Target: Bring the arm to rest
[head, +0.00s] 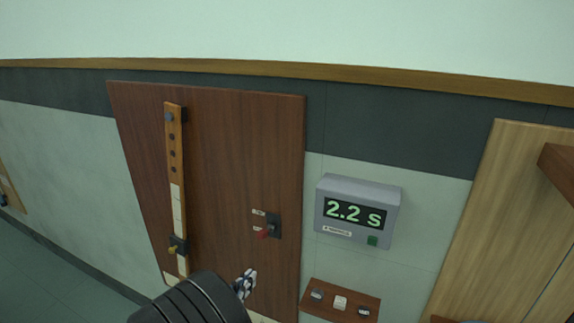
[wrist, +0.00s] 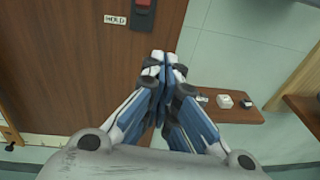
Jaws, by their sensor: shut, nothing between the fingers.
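My gripper (wrist: 161,62) is shut and empty, its blue and white fingers pressed together in the wrist view. In the head view my gripper (head: 246,283) shows small at the end of my dark arm, low in the picture, in front of the brown wall panel (head: 225,150). The red switch (head: 267,231) is on the panel above the gripper. In the wrist view a "HOLD" label (wrist: 115,20) is up and left of the fingertips. I cannot tell how far the fingertips are from the panel.
A wooden strip (head: 175,150) with holes and a yellow-tipped part (head: 176,247) stands left on the panel. A grey timer box (head: 357,210) reads 2.2 s. Below it a small shelf (head: 338,312) holds small blocks. A pale wood board (head: 500,200) stands at the right.

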